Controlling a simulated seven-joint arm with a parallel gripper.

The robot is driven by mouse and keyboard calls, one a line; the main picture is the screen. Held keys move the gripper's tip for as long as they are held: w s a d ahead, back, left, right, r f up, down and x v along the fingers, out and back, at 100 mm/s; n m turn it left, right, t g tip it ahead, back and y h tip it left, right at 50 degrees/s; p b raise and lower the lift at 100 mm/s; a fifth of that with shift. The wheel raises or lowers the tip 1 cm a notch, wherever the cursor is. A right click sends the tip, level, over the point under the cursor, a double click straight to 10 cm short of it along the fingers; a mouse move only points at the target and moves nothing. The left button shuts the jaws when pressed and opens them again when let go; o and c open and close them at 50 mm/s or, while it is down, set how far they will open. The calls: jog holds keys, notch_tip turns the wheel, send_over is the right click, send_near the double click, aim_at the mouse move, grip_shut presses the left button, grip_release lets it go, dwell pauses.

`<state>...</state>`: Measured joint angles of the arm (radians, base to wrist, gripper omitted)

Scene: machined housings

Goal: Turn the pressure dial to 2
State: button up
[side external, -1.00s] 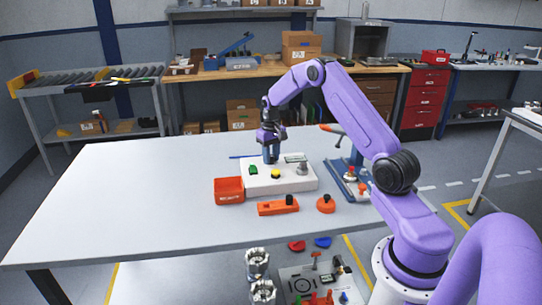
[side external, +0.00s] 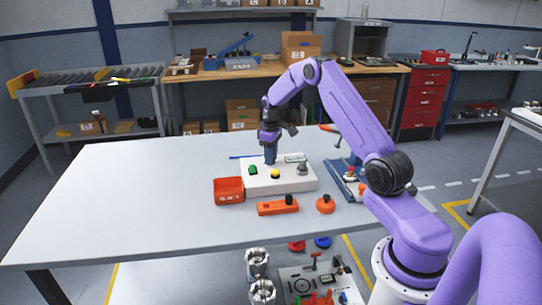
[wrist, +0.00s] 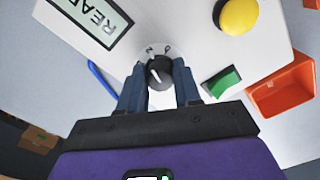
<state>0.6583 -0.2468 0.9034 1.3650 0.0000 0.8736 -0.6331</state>
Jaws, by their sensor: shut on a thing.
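The pressure dial (wrist: 159,72) is a dark round knob with a white pointer line on a white panel (wrist: 190,22). In the wrist view it sits between the two blue fingers of my gripper (wrist: 158,84), which are shut on its sides. The white pointer slants across the knob. In the side view my gripper (side external: 270,158) points down at the back of the panel (side external: 290,184) and hides the dial.
The panel also carries a yellow button (wrist: 239,15), a green rocker switch (wrist: 222,81), a display (wrist: 90,16) and a grey knob (side external: 302,169). An orange bin (side external: 229,196), an orange block (side external: 278,207) and an orange knob (side external: 325,205) stand nearby. The table's left side is clear.

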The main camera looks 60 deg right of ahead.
dwell(0.3)
jog(key=o, duration=1)
jog(key=shift+o, duration=0.2)
notch_tip(320, 180, up, 18)
jog(key=shift+f, duration=0.25)
